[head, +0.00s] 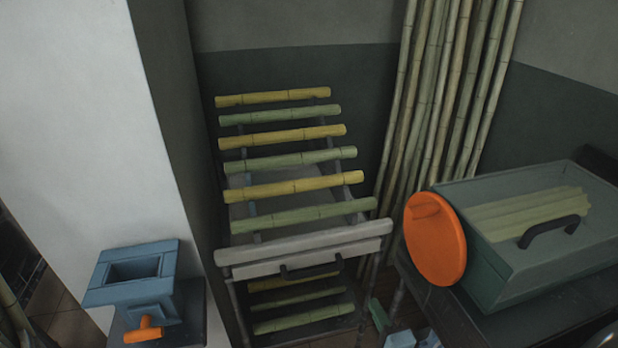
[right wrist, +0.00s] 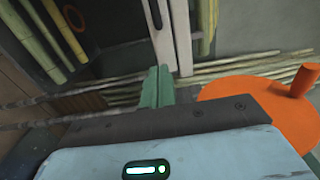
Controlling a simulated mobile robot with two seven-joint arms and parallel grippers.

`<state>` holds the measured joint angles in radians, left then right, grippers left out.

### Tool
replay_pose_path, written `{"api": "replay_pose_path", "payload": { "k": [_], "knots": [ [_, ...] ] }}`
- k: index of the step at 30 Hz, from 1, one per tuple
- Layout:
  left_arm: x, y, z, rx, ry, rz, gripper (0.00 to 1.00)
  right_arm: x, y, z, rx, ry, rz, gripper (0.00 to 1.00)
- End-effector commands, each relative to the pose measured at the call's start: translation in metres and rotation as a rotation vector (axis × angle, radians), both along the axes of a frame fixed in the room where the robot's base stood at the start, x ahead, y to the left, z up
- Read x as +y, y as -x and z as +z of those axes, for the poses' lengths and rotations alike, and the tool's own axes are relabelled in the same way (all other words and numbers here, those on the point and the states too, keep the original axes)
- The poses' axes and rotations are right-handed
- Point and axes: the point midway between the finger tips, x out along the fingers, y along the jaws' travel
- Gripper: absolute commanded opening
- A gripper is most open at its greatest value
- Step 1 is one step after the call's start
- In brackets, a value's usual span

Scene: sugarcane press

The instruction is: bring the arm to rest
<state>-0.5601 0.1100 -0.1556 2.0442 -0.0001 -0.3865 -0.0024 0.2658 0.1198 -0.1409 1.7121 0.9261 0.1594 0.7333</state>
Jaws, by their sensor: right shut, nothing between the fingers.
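My right gripper (head: 377,312) shows small at the bottom of the head view, below the cane rack and left of the green box. Its green fingers are shut with nothing between them. In the right wrist view its fingers (right wrist: 157,86) stand together beyond the light blue wrist housing. Only the fingers and part of the light blue wrist show in the head view; the rest of the arm is out of frame. My left gripper is in neither view.
A cane rack (head: 305,242) stands in the middle. The green box (head: 487,270) at right has an orange wheel (head: 435,240) on its side; the wheel (right wrist: 255,107) lies right of the fingers in the wrist view. A blue hopper (head: 130,293) stands at left.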

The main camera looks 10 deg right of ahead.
Motion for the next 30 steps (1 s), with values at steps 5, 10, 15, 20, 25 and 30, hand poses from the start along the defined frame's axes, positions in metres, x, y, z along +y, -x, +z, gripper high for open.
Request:
{"api": "replay_pose_path", "payload": {
  "k": [5, 10, 15, 20, 25, 30],
  "knots": [
    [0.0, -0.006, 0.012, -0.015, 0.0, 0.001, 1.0, 0.008, 0.023, -0.005, 0.046, 0.111, 0.037, 0.0],
    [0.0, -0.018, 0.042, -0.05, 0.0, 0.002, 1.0, 0.026, 0.087, -0.018, 0.164, 0.431, 0.163, 0.0],
    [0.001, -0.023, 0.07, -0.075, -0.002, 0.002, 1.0, 0.039, 0.165, -0.024, 0.278, 0.802, 0.335, 0.0],
    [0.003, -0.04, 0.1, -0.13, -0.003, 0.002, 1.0, 0.041, 0.236, -0.022, 0.359, 1.131, 0.509, 0.0],
    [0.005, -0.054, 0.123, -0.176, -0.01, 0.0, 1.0, 0.037, 0.291, -0.016, 0.41, 1.391, 0.657, 0.0],
    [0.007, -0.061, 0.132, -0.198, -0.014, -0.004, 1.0, 0.033, 0.317, -0.014, 0.433, 1.508, 0.732, 0.0]
  ]
}}
